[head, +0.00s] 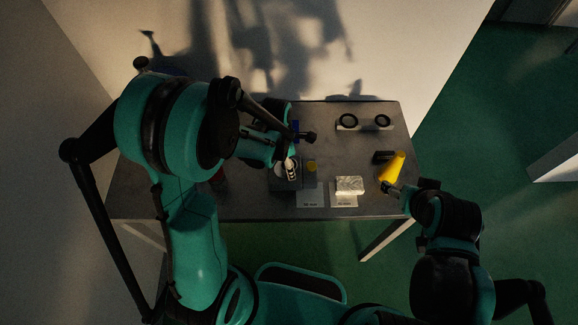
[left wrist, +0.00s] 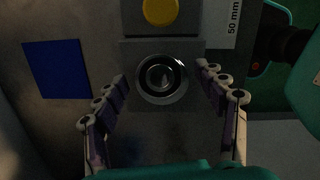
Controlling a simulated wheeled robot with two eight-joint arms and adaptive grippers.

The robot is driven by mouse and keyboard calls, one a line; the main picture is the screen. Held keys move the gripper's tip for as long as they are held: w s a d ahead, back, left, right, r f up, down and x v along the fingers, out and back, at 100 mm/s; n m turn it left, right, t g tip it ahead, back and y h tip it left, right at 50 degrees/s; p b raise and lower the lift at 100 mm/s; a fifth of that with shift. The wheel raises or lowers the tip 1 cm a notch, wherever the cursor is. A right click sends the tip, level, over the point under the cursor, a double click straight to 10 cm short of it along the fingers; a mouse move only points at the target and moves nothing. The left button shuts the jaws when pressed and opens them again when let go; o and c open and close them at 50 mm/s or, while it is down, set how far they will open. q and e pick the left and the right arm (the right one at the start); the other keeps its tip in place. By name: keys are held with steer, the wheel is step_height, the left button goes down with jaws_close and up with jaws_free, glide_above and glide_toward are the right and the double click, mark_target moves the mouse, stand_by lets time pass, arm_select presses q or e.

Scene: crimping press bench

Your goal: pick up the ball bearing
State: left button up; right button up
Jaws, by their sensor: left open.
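The ball bearing (left wrist: 161,79) is a shiny round metal ring with a dark centre in the left wrist view. It lies flat on a dark grey block (left wrist: 128,55). My left gripper (left wrist: 166,82) is open, with one finger on each side of the bearing and a visible gap to it on both sides. In the head view my left gripper (head: 290,168) is over the block, and I cannot clearly separate the bearing from the fingers there. My right gripper (head: 388,187) is at the table's right side, beside a yellow object (head: 394,166); its finger state is too small to tell.
A yellow disc (left wrist: 160,12) sits close beside the bearing. A blue square (left wrist: 57,70) lies to its left. A light "50 mm" label (left wrist: 233,22) is to the right. A stand with two dark rings (head: 365,127) and a clear block (head: 350,185) are on the grey table (head: 240,206).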

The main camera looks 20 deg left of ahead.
arm_select(q)
steer(key=c, duration=1.5)
steer(key=shift+r, duration=0.15)
